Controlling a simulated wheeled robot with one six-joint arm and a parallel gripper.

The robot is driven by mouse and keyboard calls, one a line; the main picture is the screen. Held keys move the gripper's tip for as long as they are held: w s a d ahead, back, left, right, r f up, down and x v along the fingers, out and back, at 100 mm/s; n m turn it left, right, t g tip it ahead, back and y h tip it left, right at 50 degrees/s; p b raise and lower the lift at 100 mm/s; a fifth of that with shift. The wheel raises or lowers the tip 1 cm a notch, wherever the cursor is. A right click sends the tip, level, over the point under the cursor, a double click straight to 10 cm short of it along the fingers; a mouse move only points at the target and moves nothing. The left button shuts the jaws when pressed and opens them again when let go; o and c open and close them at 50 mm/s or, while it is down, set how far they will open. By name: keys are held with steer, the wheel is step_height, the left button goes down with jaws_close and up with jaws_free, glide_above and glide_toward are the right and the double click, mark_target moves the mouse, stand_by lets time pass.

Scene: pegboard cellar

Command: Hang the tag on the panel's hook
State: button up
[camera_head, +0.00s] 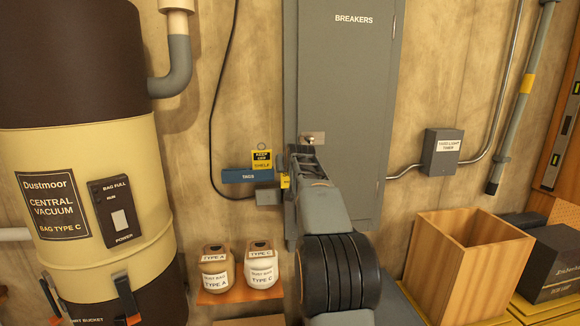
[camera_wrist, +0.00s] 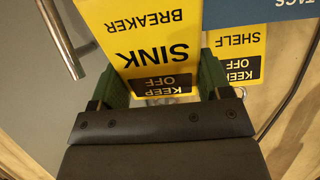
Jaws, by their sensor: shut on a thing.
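The held tag (camera_wrist: 160,45) is yellow and reads KEEP OFF SINK BREAKER, upside down in the wrist view. My gripper (camera_wrist: 162,82) is shut on it, with green fingers at both sides. In the head view only a small yellow bit of the tag (camera_head: 285,181) shows beside my gripper (camera_head: 300,165); my arm hides the rest. The grey breaker panel (camera_head: 340,80) is behind my gripper.
A blue TAGS rack (camera_head: 247,176) with a KEEP OFF SHELF tag (camera_head: 262,160) is left of my gripper. A vacuum canister (camera_head: 90,200) stands left. An open wooden box (camera_head: 465,260) and a grey timer box (camera_head: 442,152) are right.

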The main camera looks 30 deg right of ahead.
steer(key=o, duration=1)
steer(key=shift+o, duration=0.2)
steer(key=b+v, duration=0.5)
steer(key=v, duration=0.9)
steer(key=s+a+f+g+y, duration=0.1)
steer(key=s+a+f+g, duration=0.15)
steer(key=f, duration=0.55)
steer(key=s+a+f+g+y, duration=0.2)
steer(key=a+f, duration=0.1)
steer(key=f, duration=0.5)
steer(key=s+a+f+n+g+y, duration=0.2)
steer(key=s+a+f+n, duration=0.3)
steer(key=s+a+f, duration=1)
steer(key=s+a, duration=0.1)
steer(key=a, duration=0.3)
steer(key=shift+f+y, duration=0.2)
steer(key=shift+y, duration=0.2)
